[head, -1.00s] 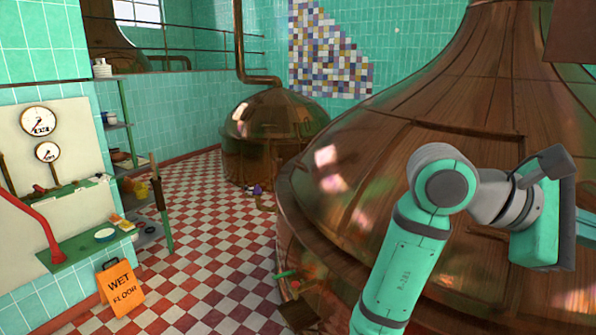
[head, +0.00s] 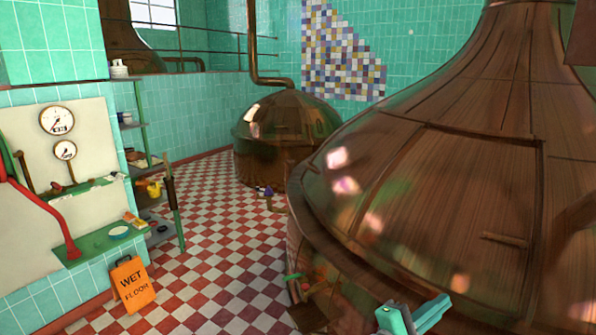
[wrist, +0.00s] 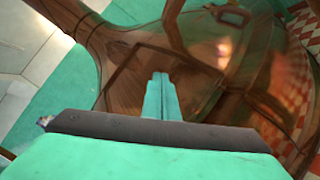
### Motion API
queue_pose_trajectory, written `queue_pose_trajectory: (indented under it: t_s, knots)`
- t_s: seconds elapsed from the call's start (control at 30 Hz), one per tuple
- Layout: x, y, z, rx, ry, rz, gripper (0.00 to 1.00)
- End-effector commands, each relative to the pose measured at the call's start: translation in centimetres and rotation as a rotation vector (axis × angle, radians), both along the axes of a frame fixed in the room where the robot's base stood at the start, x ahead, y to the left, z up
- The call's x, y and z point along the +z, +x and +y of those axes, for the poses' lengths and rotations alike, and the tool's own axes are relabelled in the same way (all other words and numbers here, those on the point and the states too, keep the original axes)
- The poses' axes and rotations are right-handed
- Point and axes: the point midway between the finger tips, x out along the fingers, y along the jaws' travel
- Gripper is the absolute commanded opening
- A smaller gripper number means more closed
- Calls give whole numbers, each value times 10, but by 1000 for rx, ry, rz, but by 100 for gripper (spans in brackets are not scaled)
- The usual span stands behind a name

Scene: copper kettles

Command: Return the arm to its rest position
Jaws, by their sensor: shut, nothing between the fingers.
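In the wrist view my gripper (wrist: 160,78) shows as two slim teal fingers pressed together, with nothing between them. Behind the fingers is the large copper kettle's curved surface; I see no contact. In the head view only small teal and grey parts of my arm show at the bottom edge, right of centre, in front of the large copper kettle (head: 440,200). The rest of my arm is out of that view.
A smaller copper kettle (head: 285,135) stands at the back. An orange wet floor sign (head: 132,284) stands at the left by a counter (head: 90,250). A shelf rack (head: 150,170) stands beside the counter. The checkered floor (head: 220,235) between them is mostly open.

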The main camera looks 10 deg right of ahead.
Motion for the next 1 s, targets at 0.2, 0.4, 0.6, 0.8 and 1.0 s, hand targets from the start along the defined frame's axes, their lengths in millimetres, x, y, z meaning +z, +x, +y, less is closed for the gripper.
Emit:
queue_pose_trajectory:
  t_s: [0.2, 0.4, 0.6, 0.8, 1.0]
  knots:
    - [-82, 15, 57, 242, 85, -90, 0]
    - [-148, 10, 117, 444, 220, -190, 0]
    - [-205, -11, 180, 616, 405, -300, 0]
    - [-249, -49, 241, 748, 633, -416, 0]
    - [-279, -98, 298, 825, 892, -540, 0]
